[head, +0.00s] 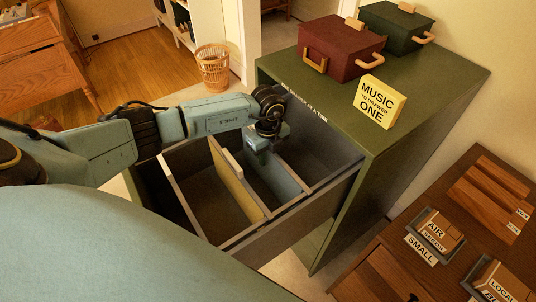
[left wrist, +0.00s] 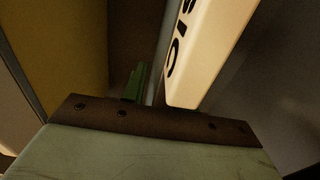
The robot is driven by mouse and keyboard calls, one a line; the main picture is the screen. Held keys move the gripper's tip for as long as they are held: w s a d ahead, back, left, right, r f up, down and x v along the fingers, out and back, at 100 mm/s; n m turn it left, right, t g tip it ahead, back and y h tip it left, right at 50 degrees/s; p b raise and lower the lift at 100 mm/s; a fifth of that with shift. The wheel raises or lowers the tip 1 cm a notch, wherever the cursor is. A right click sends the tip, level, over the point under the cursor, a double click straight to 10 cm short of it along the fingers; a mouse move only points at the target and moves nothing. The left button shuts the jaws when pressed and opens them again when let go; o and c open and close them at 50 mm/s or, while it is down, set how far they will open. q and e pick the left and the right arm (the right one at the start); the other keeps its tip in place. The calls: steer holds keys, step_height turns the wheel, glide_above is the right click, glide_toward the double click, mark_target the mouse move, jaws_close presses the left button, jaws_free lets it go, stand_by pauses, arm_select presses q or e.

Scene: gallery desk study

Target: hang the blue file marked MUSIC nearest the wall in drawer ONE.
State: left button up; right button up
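The blue file (head: 276,176) is in the open drawer (head: 285,224) of the green cabinet, to the right of a yellow file (head: 240,182). My left gripper (head: 263,152) is over the drawer at the blue file's top, pointing down. In the left wrist view a pale tab (left wrist: 205,52) ending in the letters SIC is close in front of the gripper, beside a green finger (left wrist: 134,86). The second finger is hidden, so I cannot tell whether the gripper is closed on the file. My right gripper is not in view.
On the cabinet top (head: 420,105) are a yellow sign (head: 381,102) reading MUSIC TO DRAWER ONE, a red box (head: 340,45) and a green box (head: 395,27). A wooden desk (head: 455,255) with labelled trays stands at lower right. A wicker basket (head: 213,68) stands behind the arm.

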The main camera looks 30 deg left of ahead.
arm_select(q)
steer(key=shift+o, duration=0.7)
step_height(320, 180, up, 14)
steer(key=shift+f, duration=0.25)
